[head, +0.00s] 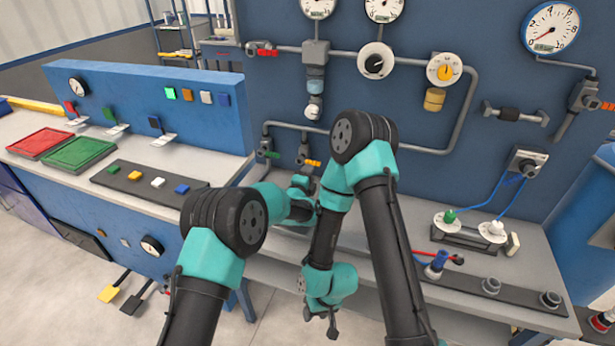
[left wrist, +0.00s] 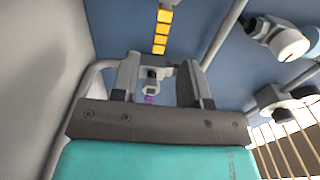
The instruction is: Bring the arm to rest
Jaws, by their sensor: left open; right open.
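My left arm reaches in from the left in the head view, and its wrist ends near the middle, partly behind my right forearm; its fingertips are hard to make out there. In the left wrist view my left gripper (left wrist: 157,72) has its two fingers apart with nothing held between them. A small grey fitting with a purple tip (left wrist: 151,86) shows beyond the gap. My right forearm hangs downward in the head view, and my right gripper (head: 320,318) is open and empty, pointing down in front of the bench edge.
A grey bench (head: 520,270) carries a blue and red valve piece (head: 437,262), round sockets (head: 491,286) and a two-knob unit (head: 470,226). A blue panel (head: 300,85) with pipes and gauges stands behind. Red (head: 41,143) and green (head: 79,153) trays lie on the left counter.

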